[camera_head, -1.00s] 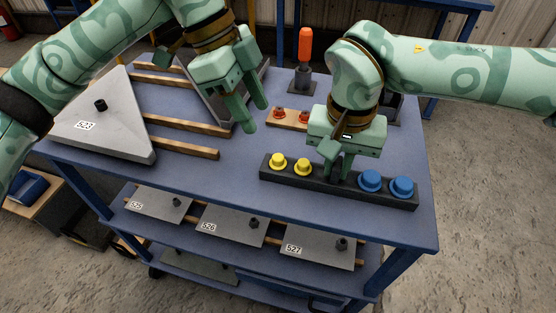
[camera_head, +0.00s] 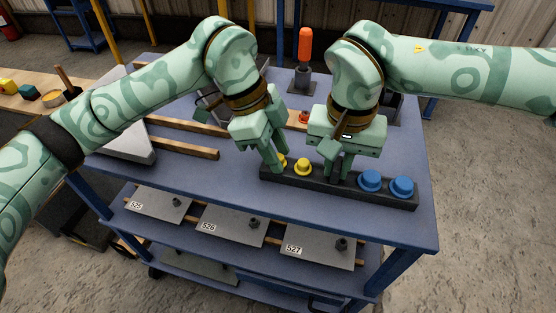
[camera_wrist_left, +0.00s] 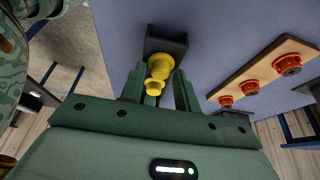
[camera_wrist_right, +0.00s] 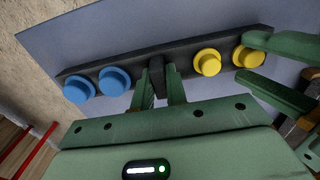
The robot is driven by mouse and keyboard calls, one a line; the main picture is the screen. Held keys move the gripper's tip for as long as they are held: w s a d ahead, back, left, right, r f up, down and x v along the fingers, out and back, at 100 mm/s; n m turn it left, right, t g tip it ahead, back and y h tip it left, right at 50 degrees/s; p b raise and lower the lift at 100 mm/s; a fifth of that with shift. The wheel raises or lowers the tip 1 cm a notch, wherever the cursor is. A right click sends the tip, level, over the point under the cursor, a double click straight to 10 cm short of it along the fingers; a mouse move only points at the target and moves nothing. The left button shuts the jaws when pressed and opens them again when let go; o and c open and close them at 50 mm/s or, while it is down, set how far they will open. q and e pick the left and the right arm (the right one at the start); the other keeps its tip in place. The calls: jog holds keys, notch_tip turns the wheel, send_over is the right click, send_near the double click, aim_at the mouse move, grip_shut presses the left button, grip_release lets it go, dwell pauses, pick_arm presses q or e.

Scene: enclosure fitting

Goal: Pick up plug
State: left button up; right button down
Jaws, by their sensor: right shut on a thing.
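A black rack (camera_head: 350,187) holds two yellow plugs and two blue plugs. The left yellow plug (camera_head: 283,160) is partly hidden by my left gripper (camera_head: 275,165); the other yellow plug (camera_head: 302,166) stands just right of it. The blue plugs (camera_head: 370,180) are at the right end. My left gripper is open, with its fingers on either side of the left yellow plug; the right wrist view shows this plug (camera_wrist_right: 246,57) between them. My right gripper (camera_head: 339,172) is shut on the rack's raised middle part (camera_wrist_right: 156,70), between the yellow and blue plugs.
A wooden strip with red knobs (camera_wrist_left: 287,64) lies behind the rack. An orange-handled tool (camera_head: 305,45) stands upright at the back. A grey panel (camera_head: 128,143) and wooden bars (camera_head: 185,147) are on the left. Numbered plates (camera_head: 232,222) lie on the shelf below.

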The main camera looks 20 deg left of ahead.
pick_arm(q)
jog(key=c, duration=0.5)
pick_arm(e)
jog(key=shift+f, duration=0.1)
pick_arm(q)
jog(key=shift+o, duration=0.2)
